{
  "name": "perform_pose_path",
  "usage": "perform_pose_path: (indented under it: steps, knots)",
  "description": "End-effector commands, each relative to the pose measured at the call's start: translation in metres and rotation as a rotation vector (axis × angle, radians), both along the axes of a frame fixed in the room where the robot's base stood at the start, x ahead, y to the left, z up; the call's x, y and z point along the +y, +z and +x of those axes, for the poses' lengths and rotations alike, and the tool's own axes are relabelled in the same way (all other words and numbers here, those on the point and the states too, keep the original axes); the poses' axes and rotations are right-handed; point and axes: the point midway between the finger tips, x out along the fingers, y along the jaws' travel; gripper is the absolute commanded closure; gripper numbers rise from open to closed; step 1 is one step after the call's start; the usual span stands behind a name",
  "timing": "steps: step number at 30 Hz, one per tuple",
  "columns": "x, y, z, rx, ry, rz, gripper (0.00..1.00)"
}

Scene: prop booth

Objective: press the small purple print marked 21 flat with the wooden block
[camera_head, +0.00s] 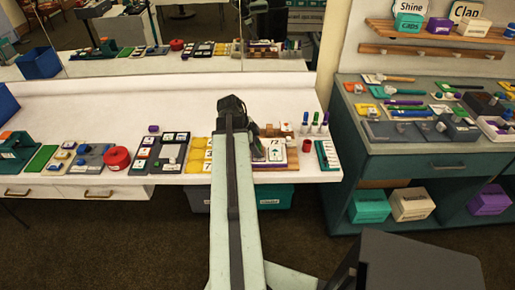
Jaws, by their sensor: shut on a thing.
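My arm reaches over the white counter (185,115), and its dark gripper (256,142) is low over the counter, right of the arm's end. The gripper is shut on a small brown piece that looks like the wooden block; my arm and the gripper hide most of it. Just right of the gripper, a pale card with a dark mark (276,152) lies on a stack with a purple edge (291,162). It looks like the small purple print, but its number is too small to read surely. I cannot tell whether the block touches it.
Yellow numbered tiles (197,155) lie left of my arm. A red cylinder (306,146), several upright pens (315,121) and a green-edged strip (327,155) stand to the right. A red roll (117,158) is farther left. A dark green side table (440,150) holds many tools.

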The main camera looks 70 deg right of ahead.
Motion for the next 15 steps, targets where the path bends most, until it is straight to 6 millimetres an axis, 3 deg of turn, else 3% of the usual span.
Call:
perform_pose_path:
  steps: [15]
  knots:
    - [-0.0011, -0.0068, -0.0003, 0.000, -0.001, 0.000, 0.93]
